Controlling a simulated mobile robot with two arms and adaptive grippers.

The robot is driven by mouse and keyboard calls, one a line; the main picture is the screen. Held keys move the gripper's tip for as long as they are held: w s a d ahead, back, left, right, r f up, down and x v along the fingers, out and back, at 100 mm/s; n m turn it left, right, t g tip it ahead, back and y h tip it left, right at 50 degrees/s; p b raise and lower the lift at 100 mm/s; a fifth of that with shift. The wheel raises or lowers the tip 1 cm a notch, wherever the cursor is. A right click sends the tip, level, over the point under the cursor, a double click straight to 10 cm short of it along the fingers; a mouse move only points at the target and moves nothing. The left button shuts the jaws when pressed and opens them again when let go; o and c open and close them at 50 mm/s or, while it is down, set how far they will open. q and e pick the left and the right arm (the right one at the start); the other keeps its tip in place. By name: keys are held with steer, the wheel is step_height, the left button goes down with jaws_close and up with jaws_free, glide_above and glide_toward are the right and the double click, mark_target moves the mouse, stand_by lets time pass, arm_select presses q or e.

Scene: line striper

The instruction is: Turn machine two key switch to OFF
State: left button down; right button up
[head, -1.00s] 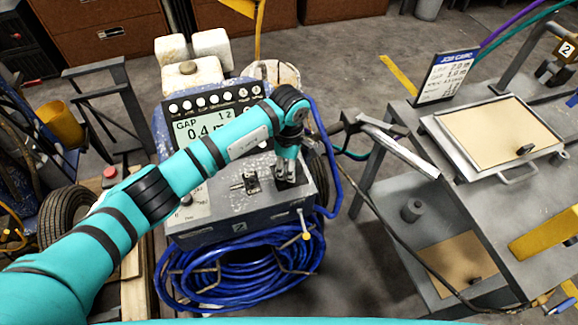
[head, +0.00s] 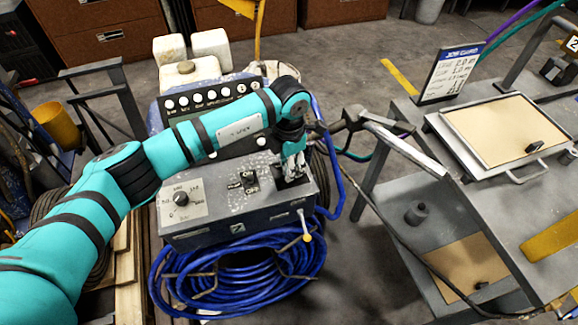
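Machine two is a grey control box (head: 215,222) with a "2" on its front. On its top is a small switch fitting (head: 246,181) with tiny labels that I cannot read surely. A round black dial (head: 181,198) on a pale plate sits at its left. My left gripper (head: 293,173) points down over a dark spot at the right end of the top. Its fingers hide what is under them, so I cannot tell whether they touch or hold anything there. My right gripper is out of view.
Coiled blue hose (head: 240,272) hangs at the box's front, beside a yellow-tipped lever (head: 306,236). My arm covers most of the display behind the box. A grey bench (head: 510,205) with a tray (head: 500,133) and job card (head: 449,72) stands at right.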

arm_select(q)
steer(key=shift+n, duration=0.9)
steer(key=c, duration=0.9)
jaws_free()
steer(key=shift+c, duration=0.2)
steer(key=shift+r, duration=0.2)
step_height(320, 180, up, 12)
steer(key=shift+f, duration=0.15)
